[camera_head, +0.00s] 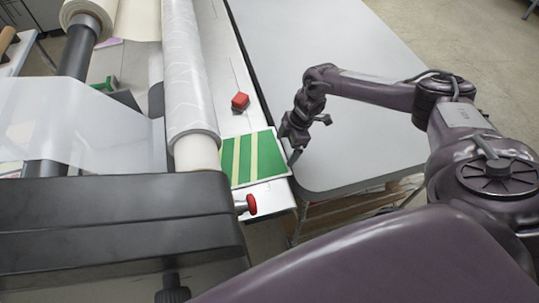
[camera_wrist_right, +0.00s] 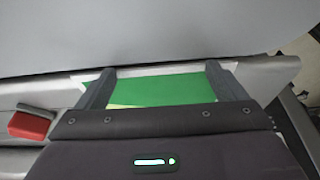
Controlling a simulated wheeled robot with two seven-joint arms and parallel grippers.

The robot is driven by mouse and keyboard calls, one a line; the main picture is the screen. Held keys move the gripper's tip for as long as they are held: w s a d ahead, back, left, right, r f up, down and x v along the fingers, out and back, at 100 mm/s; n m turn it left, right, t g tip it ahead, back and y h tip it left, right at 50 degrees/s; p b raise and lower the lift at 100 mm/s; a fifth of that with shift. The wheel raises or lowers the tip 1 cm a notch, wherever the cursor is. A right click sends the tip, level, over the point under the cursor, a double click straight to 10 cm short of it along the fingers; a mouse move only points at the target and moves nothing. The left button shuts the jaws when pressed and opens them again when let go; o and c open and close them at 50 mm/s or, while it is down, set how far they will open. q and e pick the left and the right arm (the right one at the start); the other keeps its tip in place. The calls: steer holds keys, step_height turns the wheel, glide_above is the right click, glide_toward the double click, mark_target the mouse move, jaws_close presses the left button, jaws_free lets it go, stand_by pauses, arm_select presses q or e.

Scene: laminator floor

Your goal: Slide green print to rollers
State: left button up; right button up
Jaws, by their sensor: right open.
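The green print (camera_head: 258,167), a white-bordered sheet with pale yellow stripes, lies on the narrow white feed bed (camera_head: 225,75). It lies just right of the large film-covered roller (camera_head: 188,80). My right gripper (camera_head: 294,157) is at the right edge of the print, pointing down. In the right wrist view my open fingers (camera_wrist_right: 158,82) stand on either side of part of the green print (camera_wrist_right: 170,91), with nothing gripped. I cannot tell whether the fingertips touch the sheet. My left gripper is out of view.
A red knob (camera_head: 250,204) sticks out near the dark machine housing (camera_head: 115,225). The grey table (camera_head: 320,50) to the right is clear.

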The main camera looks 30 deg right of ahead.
mark_target(269, 153)
steer(key=shift+a, duration=0.35)
steer(key=shift+d+f, duration=0.1)
steer(key=shift+d, duration=0.15)
stand_by(0.3)
steer(key=shift+w+d, duration=0.1)
steer(key=shift+w, duration=0.2)
steer(key=shift+w+a, duration=0.15)
steer(key=shift+a, duration=0.45)
steer(key=shift+w+a, duration=0.1)
steer(key=shift+a, duration=0.2)
steer(key=shift+w+a, duration=0.25)
steer(key=shift+a, duration=0.75)
steer(key=shift+w+a, duration=0.25)
steer(key=shift+a, duration=0.75)
stand_by(0.7)
steer(key=shift+s+d, duration=0.15)
steer(key=shift+d, duration=0.5)
stand_by(0.5)
steer(key=shift+v, duration=3.25)
